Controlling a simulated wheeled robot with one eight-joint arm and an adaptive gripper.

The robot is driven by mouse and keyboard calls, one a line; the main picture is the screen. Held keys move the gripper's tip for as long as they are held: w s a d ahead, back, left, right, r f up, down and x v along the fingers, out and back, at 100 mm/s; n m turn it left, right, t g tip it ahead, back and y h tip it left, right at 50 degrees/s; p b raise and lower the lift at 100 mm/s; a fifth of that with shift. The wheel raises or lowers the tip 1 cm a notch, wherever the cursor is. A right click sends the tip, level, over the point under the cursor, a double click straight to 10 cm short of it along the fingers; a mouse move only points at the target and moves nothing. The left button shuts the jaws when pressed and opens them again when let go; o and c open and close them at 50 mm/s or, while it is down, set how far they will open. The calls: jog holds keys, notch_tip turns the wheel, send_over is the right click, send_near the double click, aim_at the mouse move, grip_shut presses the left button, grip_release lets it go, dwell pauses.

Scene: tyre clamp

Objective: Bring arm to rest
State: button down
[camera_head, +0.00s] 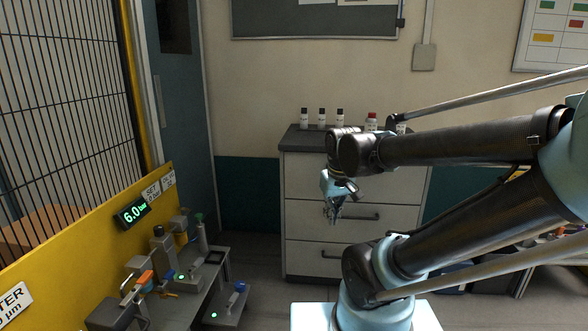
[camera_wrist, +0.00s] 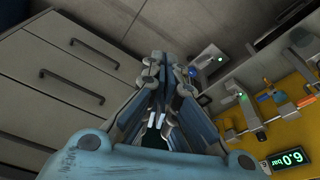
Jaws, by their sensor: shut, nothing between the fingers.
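My gripper (camera_head: 333,215) hangs at the end of my arm in the head view, in front of the grey drawer cabinet (camera_head: 305,222). It points downward and is clear of the drawers. In the wrist view my gripper (camera_wrist: 158,60) shows its fingers drawn together with nothing held between them. My arm reaches in from the right side of the head view and folds back over my base.
A yellow panel (camera_head: 72,240) with a green "6.0 bar" display (camera_head: 133,214) stands at the left. Beside it is a clamp station (camera_head: 165,270) with several small fixtures. Several small bottles (camera_head: 322,118) stand on the cabinet top. Floor shows between station and cabinet.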

jog(key=s+d+f+m, duration=0.3)
jog(key=s+d+f, duration=0.2)
jog(key=s+d, duration=0.1)
jog(key=shift+s+d+h, duration=0.3)
jog(key=shift+s+d, duration=0.1)
jog(key=shift+d, duration=0.45)
